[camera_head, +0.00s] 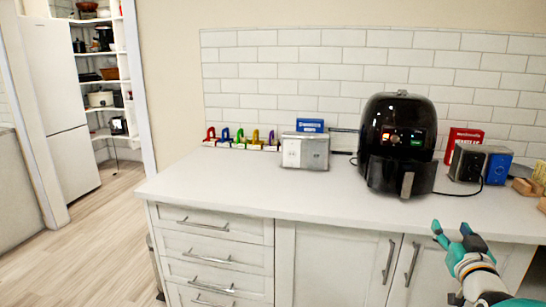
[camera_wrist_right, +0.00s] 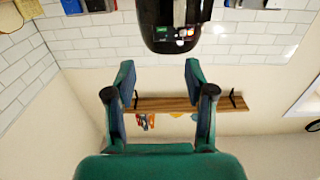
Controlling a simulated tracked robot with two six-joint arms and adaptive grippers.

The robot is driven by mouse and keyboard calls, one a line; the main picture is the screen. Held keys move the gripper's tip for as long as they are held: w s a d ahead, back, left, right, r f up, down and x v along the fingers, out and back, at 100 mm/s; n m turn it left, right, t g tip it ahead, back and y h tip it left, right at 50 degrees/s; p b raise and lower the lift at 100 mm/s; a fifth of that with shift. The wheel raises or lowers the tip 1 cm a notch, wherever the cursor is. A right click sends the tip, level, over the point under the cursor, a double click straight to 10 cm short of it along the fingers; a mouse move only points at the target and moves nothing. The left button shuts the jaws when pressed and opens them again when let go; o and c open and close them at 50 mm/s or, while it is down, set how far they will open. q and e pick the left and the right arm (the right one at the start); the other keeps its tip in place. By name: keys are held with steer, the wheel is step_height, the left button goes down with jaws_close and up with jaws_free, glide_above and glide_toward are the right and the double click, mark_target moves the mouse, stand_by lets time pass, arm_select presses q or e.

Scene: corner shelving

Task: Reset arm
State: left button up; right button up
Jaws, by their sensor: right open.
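My right gripper (camera_head: 454,234) shows at the lower right of the head view, in front of the counter's front edge. Its teal fingers are apart and hold nothing. In the right wrist view the two fingers of my right gripper (camera_wrist_right: 160,85) are spread wide, with only the far wall and a wooden shelf (camera_wrist_right: 180,104) seen between and beyond them. My left gripper is in neither view.
A white counter (camera_head: 240,190) bears a black air fryer (camera_head: 398,140), a silver toaster (camera_head: 305,152), red and blue boxes and several coloured items. Wooden blocks (camera_head: 524,187) lie at the right. Floor at left is clear.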

steer(key=a+f+n+g+y+p, duration=0.1)
steer(key=a+f+g+y+p, duration=0.25)
steer(key=a+f, duration=0.65)
steer(key=a+f+n+g+y+p, duration=0.2)
steer(key=a+f+g+y+p, duration=0.15)
steer(key=a+f, duration=0.7)
steer(key=s+a+f+g+y+p, duration=0.1)
steer(key=s+a+f+g, duration=0.2)
steer(key=s, duration=0.6)
steer(key=s+a+f+g+y+p, duration=0.1)
steer(key=s+a+f+g, duration=0.2)
steer(key=s+f, duration=0.4)
steer(key=s+a+f+m+g+p, duration=0.1)
steer(key=s+a+f+g, duration=0.2)
steer(key=s, duration=0.8)
step_height(320, 180, down, 3)
steer(key=shift+a+f+y, duration=0.1)
steer(key=shift+a+y, duration=0.3)
steer(key=shift+a, duration=0.8)
steer(key=shift+w, duration=0.1)
